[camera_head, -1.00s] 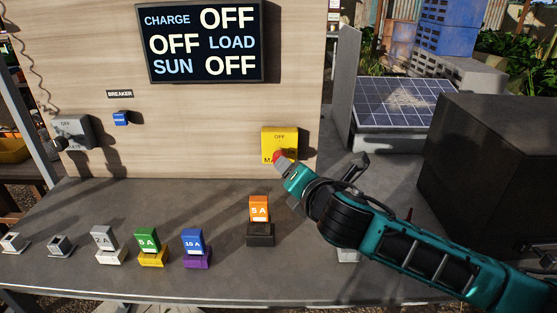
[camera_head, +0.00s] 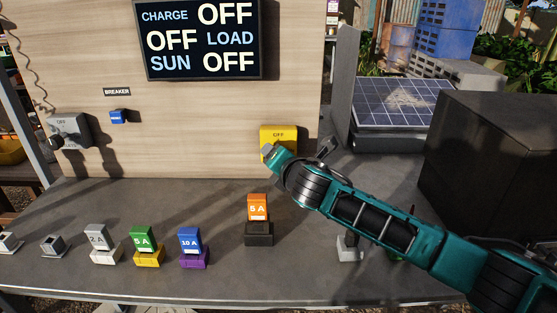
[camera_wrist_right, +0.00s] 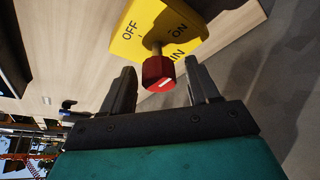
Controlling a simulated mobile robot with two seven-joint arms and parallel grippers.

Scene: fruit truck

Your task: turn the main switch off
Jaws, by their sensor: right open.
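The main switch is a yellow box (camera_head: 279,133) on the wooden panel, right of the display. In the right wrist view the yellow box (camera_wrist_right: 141,38) shows OFF and ON labels and a red knob (camera_wrist_right: 158,73) with a white mark. Which label the mark points to is unclear. My right gripper (camera_wrist_right: 160,70) is open, with the knob between its fingertips and visible gaps on both sides. In the head view the right gripper (camera_head: 270,152) is in front of the box and hides the knob. My left gripper is not in view.
The display (camera_head: 198,40) reads CHARGE OFF, LOAD OFF and SUN OFF. A grey switch box (camera_head: 70,130) is at left. A solar panel (camera_head: 403,103) and dark box (camera_head: 490,165) stand right.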

